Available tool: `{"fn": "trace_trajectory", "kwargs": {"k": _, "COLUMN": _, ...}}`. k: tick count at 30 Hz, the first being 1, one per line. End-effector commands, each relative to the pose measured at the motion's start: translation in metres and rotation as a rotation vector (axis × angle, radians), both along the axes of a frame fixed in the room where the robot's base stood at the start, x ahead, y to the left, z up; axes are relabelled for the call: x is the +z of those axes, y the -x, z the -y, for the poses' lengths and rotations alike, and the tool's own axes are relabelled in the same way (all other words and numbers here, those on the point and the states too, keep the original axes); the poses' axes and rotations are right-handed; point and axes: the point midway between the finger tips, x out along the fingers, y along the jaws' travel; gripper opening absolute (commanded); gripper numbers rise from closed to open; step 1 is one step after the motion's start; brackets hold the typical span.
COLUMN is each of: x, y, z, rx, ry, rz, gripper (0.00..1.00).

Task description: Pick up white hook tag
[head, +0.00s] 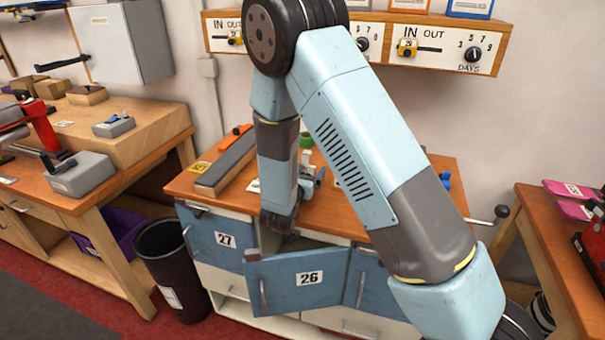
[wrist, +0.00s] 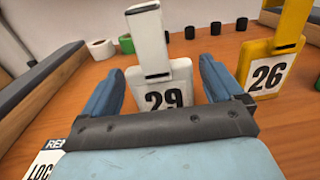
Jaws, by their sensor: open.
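The white hook tag (wrist: 150,42), marked 29, stands upright just ahead of my gripper (wrist: 163,70) in the wrist view. Its tall upper part is plain white, and a dark band sits above the number plate. My two blue fingers are open, one to each side of the tag, with gaps showing between them and it. The lower edge of the number plate is hidden behind my gripper's dark front edge.
A yellow tag (wrist: 272,45) marked 26 stands close on the right. Behind are a white roll (wrist: 102,48), a green ring (wrist: 126,43) and several dark cylinders.

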Motion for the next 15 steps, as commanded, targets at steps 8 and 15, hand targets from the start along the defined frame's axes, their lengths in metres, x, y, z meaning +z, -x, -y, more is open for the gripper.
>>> {"fn": "trace_trajectory", "kwargs": {"k": 8, "x": 0.0002, "y": 0.0005, "z": -0.0002, "rx": 0.0, "ry": 0.0, "rz": 0.0, "gripper": 0.75}}
{"fn": "trace_trajectory", "kwargs": {"k": 15, "x": 0.0002, "y": 0.0006, "z": -0.0002, "rx": 0.0, "ry": 0.0, "rz": 0.0, "gripper": 0.52}}
